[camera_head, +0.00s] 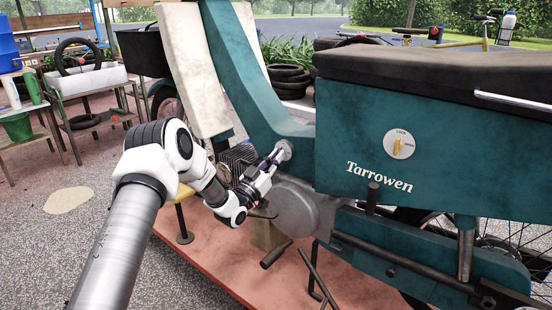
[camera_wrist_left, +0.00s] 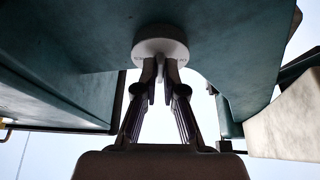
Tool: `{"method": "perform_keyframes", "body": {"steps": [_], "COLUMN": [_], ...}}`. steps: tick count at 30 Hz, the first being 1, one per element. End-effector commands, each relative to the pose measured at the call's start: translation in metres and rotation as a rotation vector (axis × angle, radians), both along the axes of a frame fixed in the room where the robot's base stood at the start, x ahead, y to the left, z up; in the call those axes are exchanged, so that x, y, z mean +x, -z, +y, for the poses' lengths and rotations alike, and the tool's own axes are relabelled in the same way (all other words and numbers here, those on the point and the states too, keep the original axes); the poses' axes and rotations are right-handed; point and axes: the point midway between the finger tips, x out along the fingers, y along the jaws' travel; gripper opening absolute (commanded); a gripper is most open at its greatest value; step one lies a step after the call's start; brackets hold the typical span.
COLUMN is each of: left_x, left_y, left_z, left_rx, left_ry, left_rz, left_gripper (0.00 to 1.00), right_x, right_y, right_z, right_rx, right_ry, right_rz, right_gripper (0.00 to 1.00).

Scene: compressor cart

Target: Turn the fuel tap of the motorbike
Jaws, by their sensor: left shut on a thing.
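The teal motorbike (camera_head: 345,165) stands across the middle and right of the head view. A small round pale-grey disc, which looks like the fuel tap (camera_head: 285,148), sits on its frame left of the side box. My left gripper (camera_head: 276,157) reaches it from the lower left. In the left wrist view the disc (camera_wrist_left: 160,42) is straight ahead, and the fingers (camera_wrist_left: 160,75) are closed together just below it on its thin lever. The lever is mostly hidden between the fingertips, so its angle is hard to tell. My right gripper is not in view.
The side box carries a yellow knob (camera_head: 398,146) on a disc marked LOCK and OPEN. The round engine cover (camera_head: 296,207) and a foot lever (camera_head: 276,254) lie close below my left gripper. A bench with a tyre (camera_head: 77,57) stands back left, with open ground before it.

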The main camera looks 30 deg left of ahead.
Motion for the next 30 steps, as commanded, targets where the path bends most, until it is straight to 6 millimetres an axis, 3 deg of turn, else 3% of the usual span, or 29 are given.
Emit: {"method": "perform_keyframes", "body": {"steps": [2,3,4,13,17,30], "left_x": [0.000,0.000,0.000,-0.001,-0.011,-0.101], "left_y": [0.000,0.000,0.000,0.000,0.005,0.043], "left_z": [0.000,0.000,0.000,0.000,0.002,0.009], "left_rx": [0.000,0.000,0.000,-0.001,-0.003,-0.004], "left_ry": [0.000,0.000,0.000,-0.001,-0.003,-0.003], "left_rz": [0.001,0.001,0.001,0.000,0.002,0.002], "left_gripper": [0.00,0.22,0.33,0.33,0.33,0.33], "right_x": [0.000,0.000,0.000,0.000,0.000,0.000], "right_y": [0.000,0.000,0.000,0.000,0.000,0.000], "right_z": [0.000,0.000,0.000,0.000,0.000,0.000], "right_rx": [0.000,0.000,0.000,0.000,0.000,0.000], "right_ry": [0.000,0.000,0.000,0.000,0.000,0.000], "right_rz": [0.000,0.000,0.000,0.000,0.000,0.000], "right_gripper": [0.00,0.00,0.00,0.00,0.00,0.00]}}
